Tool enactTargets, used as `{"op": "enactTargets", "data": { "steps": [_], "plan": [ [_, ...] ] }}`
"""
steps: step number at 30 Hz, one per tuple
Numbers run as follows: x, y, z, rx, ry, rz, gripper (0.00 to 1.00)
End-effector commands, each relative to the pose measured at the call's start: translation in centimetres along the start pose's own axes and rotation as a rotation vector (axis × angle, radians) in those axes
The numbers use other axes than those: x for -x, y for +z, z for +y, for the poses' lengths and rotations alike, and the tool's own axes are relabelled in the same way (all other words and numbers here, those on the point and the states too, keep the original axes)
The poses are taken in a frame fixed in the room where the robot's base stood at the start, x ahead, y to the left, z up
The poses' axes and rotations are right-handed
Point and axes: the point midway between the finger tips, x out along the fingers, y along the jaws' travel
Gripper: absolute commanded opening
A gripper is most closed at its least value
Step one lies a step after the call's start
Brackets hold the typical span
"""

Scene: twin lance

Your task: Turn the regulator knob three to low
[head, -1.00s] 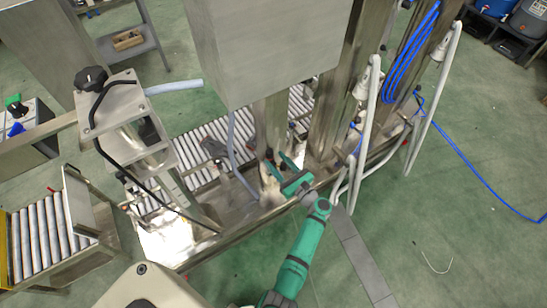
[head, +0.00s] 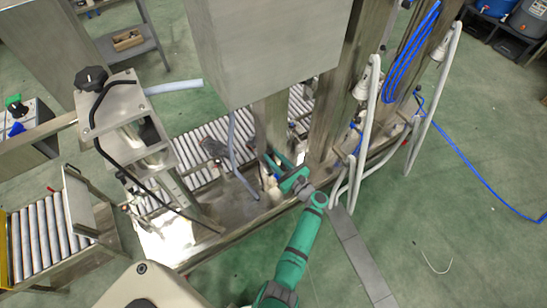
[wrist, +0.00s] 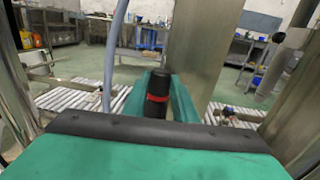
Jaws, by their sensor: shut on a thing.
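In the wrist view a black cylindrical knob (wrist: 157,92) with a red band stands upright between the green fingers of my gripper (wrist: 163,98). The fingers are shut on it, with one on each side. No number or setting mark can be read on it, so I cannot tell its position. In the head view my gripper (head: 283,163) reaches into the steel frame below the large grey box (head: 265,50). The knob is too small and hidden to make out there.
Steel posts (wrist: 205,55) rise close to my gripper, and a grey hose (wrist: 113,50) hangs to its left. A roller conveyor (head: 205,150) runs behind. Pale bent tubes (head: 365,130) stand right of my arm.

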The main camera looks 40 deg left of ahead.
Motion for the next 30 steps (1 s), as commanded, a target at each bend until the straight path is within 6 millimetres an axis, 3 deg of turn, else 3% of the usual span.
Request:
{"op": "enactTargets", "data": {
  "steps": [15, 30],
  "plan": [
    [-0.6, 0.1, -1.0, 0.002, 0.287, 0.001, 0.03],
    [0.1, 0.1, -1.5, 0.002, 0.381, -0.001, 0.03]
  ]
}}
